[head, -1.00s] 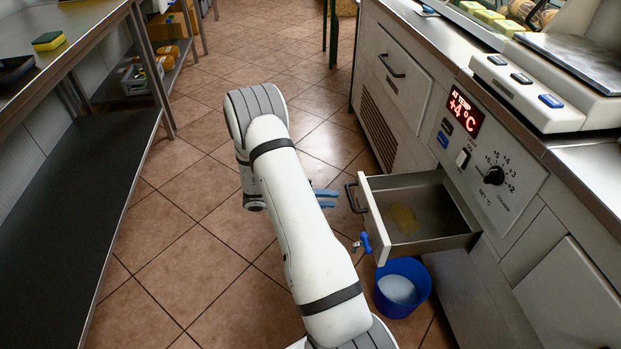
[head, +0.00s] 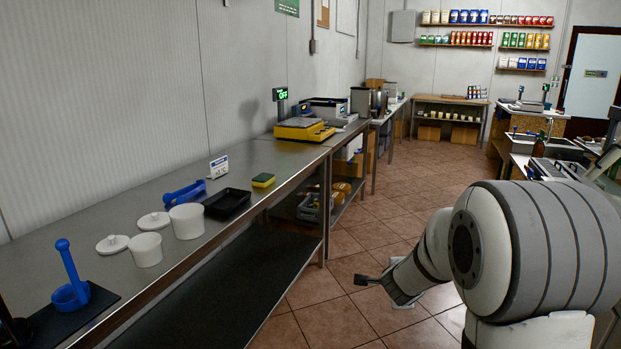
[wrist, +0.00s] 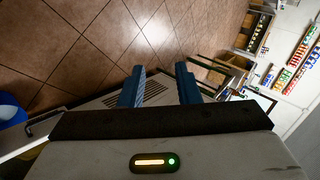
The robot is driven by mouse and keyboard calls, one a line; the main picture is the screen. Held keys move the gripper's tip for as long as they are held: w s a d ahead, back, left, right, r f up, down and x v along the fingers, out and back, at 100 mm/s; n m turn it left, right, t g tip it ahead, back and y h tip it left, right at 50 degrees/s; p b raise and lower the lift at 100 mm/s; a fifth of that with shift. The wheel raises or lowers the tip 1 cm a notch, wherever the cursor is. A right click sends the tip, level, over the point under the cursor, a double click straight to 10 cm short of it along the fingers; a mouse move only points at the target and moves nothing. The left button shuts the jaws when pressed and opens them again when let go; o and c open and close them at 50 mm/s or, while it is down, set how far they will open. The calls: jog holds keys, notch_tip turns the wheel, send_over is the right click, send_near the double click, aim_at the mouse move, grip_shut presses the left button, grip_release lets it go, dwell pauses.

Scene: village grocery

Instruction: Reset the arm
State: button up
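My arm is at the lower right of the head view, folded with its large joint close to the camera. In the wrist view my gripper (wrist: 160,86) shows its two blue fingers well apart with nothing between them. The fingers point out over the tiled floor and a pale cabinet front with a grille. In the head view the fingers cannot be made out clearly.
A steel counter (head: 150,205) runs along the left wall, with white tubs (head: 187,221), a black tray (head: 227,203), a sponge (head: 263,180) and a yellow scale (head: 304,129). Tiled floor (head: 345,245) is clear beside it. A blue bucket (wrist: 10,110) shows at the wrist view's left edge.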

jog(key=s+a+r+n+g+y+p, duration=0.3)
jog(key=s+a+r+n+y+p, duration=0.35)
jog(key=s+r+n, duration=0.7)
jog(key=s+r+n+g+h+p, duration=0.1)
jog(key=s+r+n+g+p, duration=0.1)
jog(key=s, duration=0.7)
jog(key=s+r+n+g+h+p, duration=0.2)
jog(key=s+n, duration=0.1)
jog(key=s, duration=0.5)
jog(key=shift+s+a+r+n+p, duration=0.2)
jog(key=shift+s+r+n+p, duration=0.05)
jog(key=shift+s+n+p, duration=0.15)
